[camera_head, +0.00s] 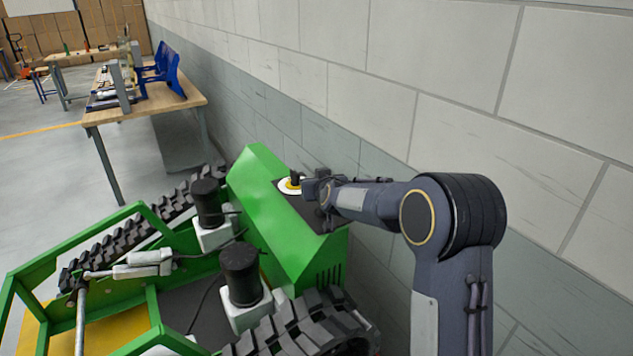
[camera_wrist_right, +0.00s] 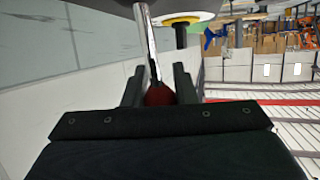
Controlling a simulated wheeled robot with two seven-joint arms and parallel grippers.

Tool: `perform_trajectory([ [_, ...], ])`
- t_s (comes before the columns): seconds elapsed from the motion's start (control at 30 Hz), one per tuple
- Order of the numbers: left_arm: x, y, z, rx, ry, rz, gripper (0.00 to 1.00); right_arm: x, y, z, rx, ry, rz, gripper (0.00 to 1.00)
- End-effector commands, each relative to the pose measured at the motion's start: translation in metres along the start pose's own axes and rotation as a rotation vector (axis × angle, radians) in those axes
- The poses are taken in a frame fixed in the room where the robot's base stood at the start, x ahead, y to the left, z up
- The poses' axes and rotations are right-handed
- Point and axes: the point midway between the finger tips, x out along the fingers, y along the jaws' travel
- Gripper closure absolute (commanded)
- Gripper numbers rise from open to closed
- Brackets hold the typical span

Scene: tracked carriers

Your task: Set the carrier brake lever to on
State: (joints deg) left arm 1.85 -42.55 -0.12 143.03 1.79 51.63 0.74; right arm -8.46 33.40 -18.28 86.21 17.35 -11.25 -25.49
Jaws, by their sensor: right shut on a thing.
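The green carrier (camera_head: 262,205) stands against the wall, with a dark panel on its sloped housing. The brake lever is a metal rod (camera_wrist_right: 146,35) with a red knob (camera_wrist_right: 158,96), seen in the right wrist view. My right gripper (camera_wrist_right: 158,90) is shut on the red knob, one finger on each side. In the head view my right gripper (camera_head: 316,188) is at the dark panel and hides the lever. I see no on or off marking. My left gripper is in neither view.
A round yellow and white disc (camera_head: 289,187) with a black knob sits on the panel close beside the gripper. A block wall (camera_head: 450,90) runs close behind. A wooden table (camera_head: 150,105) stands at far left.

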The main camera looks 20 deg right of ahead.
Motion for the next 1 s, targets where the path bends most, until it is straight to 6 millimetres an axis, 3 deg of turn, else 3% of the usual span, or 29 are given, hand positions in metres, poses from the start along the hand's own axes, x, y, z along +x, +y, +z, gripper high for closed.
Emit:
perform_trajectory([
  [0.03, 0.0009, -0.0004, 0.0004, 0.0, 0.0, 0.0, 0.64, 0.0018, -0.0041, 0.0128, 0.002, -0.027, -0.009, 1.0],
  [0.7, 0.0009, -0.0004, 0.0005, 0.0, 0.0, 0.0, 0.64, 0.0018, -0.0041, 0.0129, 0.003, -0.027, -0.009, 1.0],
  [0.73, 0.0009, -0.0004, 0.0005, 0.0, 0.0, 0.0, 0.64, 0.0018, -0.0041, 0.0129, 0.003, -0.027, -0.009, 0.74],
  [0.87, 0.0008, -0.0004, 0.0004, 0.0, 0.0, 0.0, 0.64, 0.0017, -0.0037, 0.0111, 0.002, -0.023, -0.007, 0.57],
  [1.0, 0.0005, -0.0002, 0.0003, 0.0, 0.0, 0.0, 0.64, 0.0011, -0.0026, 0.0082, 0.001, -0.017, -0.006, 0.55],
])
